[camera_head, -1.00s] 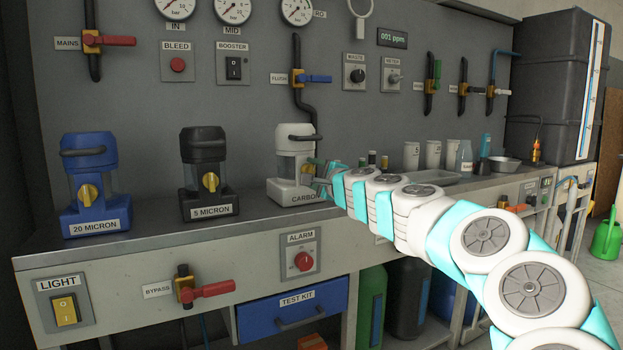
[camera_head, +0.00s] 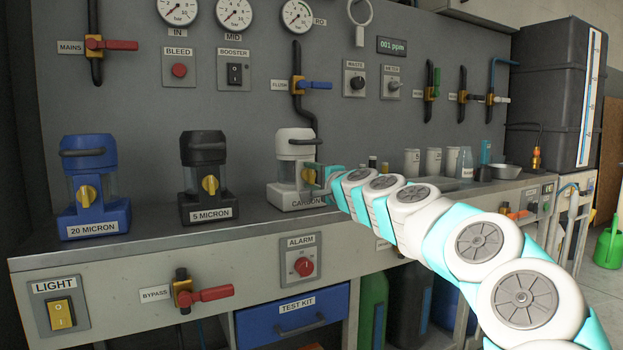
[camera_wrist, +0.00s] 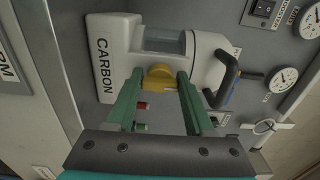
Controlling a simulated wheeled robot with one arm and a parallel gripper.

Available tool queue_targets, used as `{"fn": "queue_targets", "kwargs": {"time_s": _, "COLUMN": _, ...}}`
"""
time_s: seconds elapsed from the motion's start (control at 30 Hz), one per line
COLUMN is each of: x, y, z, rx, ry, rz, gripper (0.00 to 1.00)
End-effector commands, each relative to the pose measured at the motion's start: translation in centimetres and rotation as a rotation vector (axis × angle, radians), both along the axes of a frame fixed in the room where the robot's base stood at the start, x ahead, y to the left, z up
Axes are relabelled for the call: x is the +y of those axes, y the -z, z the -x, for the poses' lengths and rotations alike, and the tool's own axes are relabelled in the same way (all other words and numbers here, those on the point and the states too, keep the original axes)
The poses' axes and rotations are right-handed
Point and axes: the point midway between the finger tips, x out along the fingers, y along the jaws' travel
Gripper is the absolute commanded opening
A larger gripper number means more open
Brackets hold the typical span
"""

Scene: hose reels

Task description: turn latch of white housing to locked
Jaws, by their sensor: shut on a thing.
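The white housing (camera_head: 293,150), labelled CARBON, stands on the counter, and it also shows turned on its side in the wrist view (camera_wrist: 115,58). Its yellow latch (camera_wrist: 158,77) sits on its front below the clear window. My gripper (camera_wrist: 160,85) has its two green fingers on either side of the latch, shut on it. In the head view my gripper (camera_head: 317,176) reaches the housing's front from the right. There the latch is mostly hidden by the fingers, and its angle is hard to read.
A black housing (camera_head: 204,150) labelled 5 MICRON and a blue housing (camera_head: 92,215) labelled 20 MICRON stand to the left, with yellow latches. Beakers (camera_head: 433,160) and a metal bowl (camera_head: 504,171) stand on the counter to the right.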

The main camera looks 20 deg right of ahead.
Motion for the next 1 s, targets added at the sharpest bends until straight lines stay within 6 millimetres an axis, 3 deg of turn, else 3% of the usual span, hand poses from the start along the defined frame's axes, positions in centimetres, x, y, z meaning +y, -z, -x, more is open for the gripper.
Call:
{"fn": "queue_targets", "kwargs": {"time_s": 0.13, "x": 0.1, "y": 0.1, "z": 0.0, "rx": 0.002, "ry": -0.002, "rz": 0.001, "gripper": 0.00}}
{"fn": "queue_targets", "kwargs": {"time_s": 0.17, "x": 0.1, "y": 0.1, "z": 0.0, "rx": 0.002, "ry": -0.002, "rz": 0.001, "gripper": 0.56}}
{"fn": "queue_targets", "kwargs": {"time_s": 0.4, "x": 0.0, "y": 0.1, "z": 0.0, "rx": 0.001, "ry": -0.001, "rz": 0.000, "gripper": 0.83}}
{"fn": "queue_targets", "kwargs": {"time_s": 0.73, "x": 0.0, "y": 0.0, "z": 0.3, "rx": 0.000, "ry": 0.000, "rz": -0.001, "gripper": 0.83}}
{"fn": "queue_targets", "kwargs": {"time_s": 1.0, "x": -0.2, "y": -0.1, "z": 3.5, "rx": 0.000, "ry": -0.001, "rz": -0.002, "gripper": 0.83}}
